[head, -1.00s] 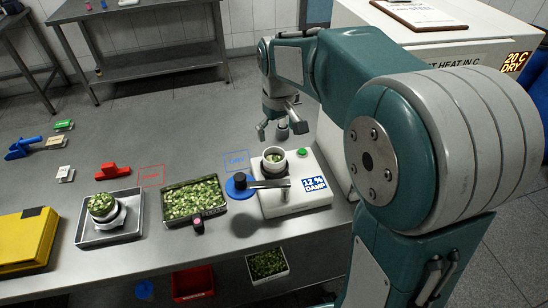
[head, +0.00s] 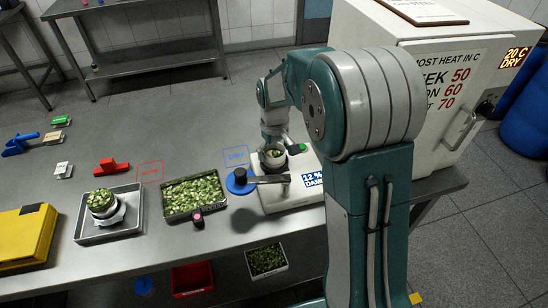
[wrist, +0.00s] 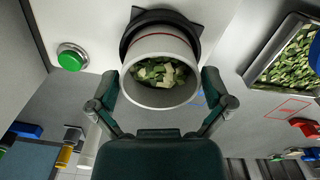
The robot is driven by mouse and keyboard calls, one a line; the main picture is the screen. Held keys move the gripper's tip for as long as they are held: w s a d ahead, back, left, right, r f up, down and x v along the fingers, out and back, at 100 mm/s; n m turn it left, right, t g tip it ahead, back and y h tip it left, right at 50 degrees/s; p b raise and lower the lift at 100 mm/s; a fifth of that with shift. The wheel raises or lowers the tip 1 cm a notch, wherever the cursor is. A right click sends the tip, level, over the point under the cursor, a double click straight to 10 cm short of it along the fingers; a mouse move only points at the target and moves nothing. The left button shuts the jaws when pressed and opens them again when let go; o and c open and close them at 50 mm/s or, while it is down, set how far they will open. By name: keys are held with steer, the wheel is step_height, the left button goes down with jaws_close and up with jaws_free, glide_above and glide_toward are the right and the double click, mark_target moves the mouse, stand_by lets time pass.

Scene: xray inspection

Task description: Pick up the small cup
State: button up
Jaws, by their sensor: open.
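The small white cup (head: 273,160) holds cut green pieces and stands on the white meter (head: 292,190) that reads "12 % DAMP". In the wrist view the cup (wrist: 160,97) sits upright in a dark round holder. My gripper (wrist: 160,90) is open, with one finger on each side of the cup. I cannot tell whether the fingers touch it.
A green button (wrist: 71,58) is beside the cup. A tray of green pieces (head: 195,211) and a tray with another filled cup (head: 103,204) stand to the left. A white oven cabinet (head: 420,45) stands behind.

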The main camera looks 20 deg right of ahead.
steer(key=shift+a+f, duration=0.1)
steer(key=shift+f, duration=0.6)
steer(key=c, duration=0.8)
steer(key=shift+c, duration=0.2)
steer(key=shift+r, duration=0.1)
